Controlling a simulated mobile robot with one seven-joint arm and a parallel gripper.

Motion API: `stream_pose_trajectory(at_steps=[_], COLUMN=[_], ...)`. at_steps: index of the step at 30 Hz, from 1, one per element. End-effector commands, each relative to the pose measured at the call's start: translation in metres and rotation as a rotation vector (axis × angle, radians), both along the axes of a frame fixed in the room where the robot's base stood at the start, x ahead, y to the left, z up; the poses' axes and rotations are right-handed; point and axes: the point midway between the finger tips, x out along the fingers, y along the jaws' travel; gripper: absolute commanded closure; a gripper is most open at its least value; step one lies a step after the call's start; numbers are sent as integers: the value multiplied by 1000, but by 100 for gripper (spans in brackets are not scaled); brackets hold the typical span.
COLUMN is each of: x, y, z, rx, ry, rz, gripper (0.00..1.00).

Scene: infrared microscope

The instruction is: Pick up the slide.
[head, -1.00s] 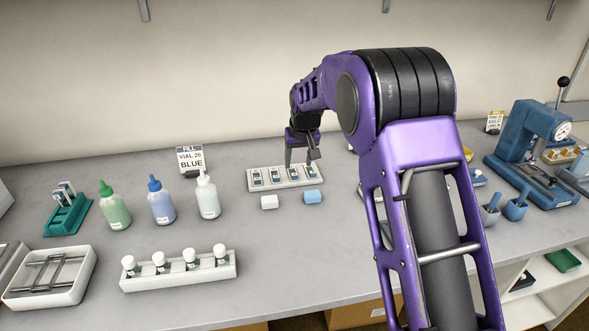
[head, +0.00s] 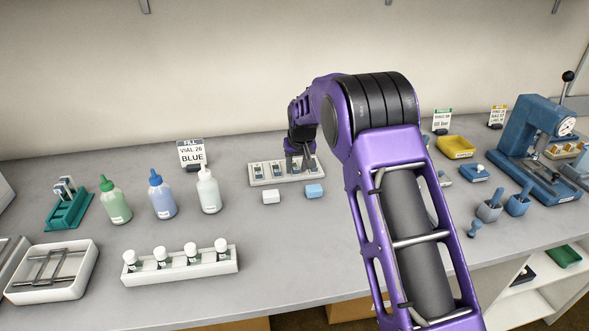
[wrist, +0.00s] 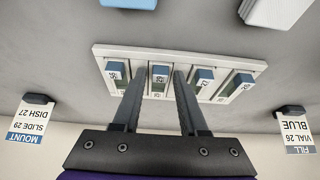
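A white slide rack (head: 262,182) lies on the bench in the head view, holding several slides in a row. In the wrist view, the rack (wrist: 260,65) shows slides with blue and white labelled ends. The slide labelled 29 (wrist: 160,75) is second from the left there. My gripper (wrist: 160,84) is open, its two fingers pointing at the rack on either side of slide 29. I cannot tell whether the fingers touch it. In the head view, my gripper (head: 301,164) is down at the rack's right part and partly hides the slides there.
A white block (head: 271,197) and a blue block (head: 314,191) sit just in front of the rack. Bottles (head: 209,192) stand to the left, and a vial rack (head: 180,268) is nearer the front. A sign (wrist: 31,119) reads MOUNT, SLIDE 29, DISH 27. A blue press-like device (head: 530,140) stands right.

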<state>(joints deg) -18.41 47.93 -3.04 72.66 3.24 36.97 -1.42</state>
Motion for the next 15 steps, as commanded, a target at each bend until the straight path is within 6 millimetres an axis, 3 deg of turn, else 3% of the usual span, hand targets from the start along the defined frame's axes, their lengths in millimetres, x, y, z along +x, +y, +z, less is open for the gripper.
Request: stream_pose_trajectory(at_steps=[1, 6, 15], x=[0, 0, 0], y=[0, 0, 0], z=[0, 0, 1], rx=[0, 0, 0], ry=[0, 0, 0], rz=[0, 0, 0], gripper=[69, 99, 100])
